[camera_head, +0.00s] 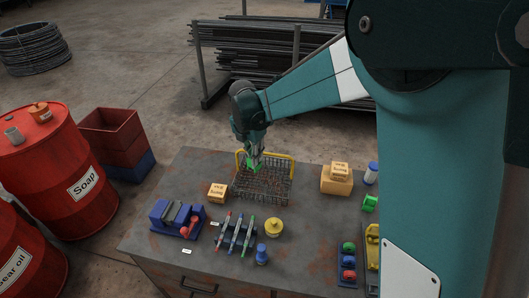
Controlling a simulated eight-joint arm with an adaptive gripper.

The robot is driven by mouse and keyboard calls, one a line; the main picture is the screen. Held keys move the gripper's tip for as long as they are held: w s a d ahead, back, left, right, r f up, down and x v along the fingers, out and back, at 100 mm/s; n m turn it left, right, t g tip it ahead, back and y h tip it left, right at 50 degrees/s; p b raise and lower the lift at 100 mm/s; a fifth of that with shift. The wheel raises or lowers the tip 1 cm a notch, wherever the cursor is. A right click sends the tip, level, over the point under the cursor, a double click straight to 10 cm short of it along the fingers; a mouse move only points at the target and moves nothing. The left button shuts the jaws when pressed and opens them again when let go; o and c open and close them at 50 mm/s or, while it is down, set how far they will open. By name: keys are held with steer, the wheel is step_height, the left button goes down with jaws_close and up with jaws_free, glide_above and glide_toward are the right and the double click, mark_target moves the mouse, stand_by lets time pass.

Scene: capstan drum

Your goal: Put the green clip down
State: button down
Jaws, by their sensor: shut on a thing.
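My gripper (254,158) is over the back left part of a wire basket (262,187) with yellow handles on the table. It is shut on a green clip (253,166), which shows just below the fingers. I cannot tell whether the clip touches the basket. A second green piece (370,202) sits on the table at the right; its exact shape is too small to tell.
The workbench (200,163) carries a small box (218,193) left of the basket, stacked boxes (337,180) at the right, a pen rack (235,233), a yellow knob (273,227) and a blue device (177,217). Red drums (60,165) stand left of the bench.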

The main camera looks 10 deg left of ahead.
steer(key=shift+w+a, duration=0.25)
steer(key=shift+a, duration=0.05)
glide_toward(256, 184)
steer(key=s+f, duration=0.1)
steer(key=s+d+f, duration=0.1)
steer(key=shift+s+f+b, duration=0.1)
steer(key=shift+s+b, duration=0.2)
steer(key=shift+b, duration=0.1)
stand_by(0.3)
steer(key=w, duration=0.4)
steer(key=shift+w, duration=0.1)
steer(key=shift+f, duration=0.55)
steer(key=shift+f, duration=0.15)
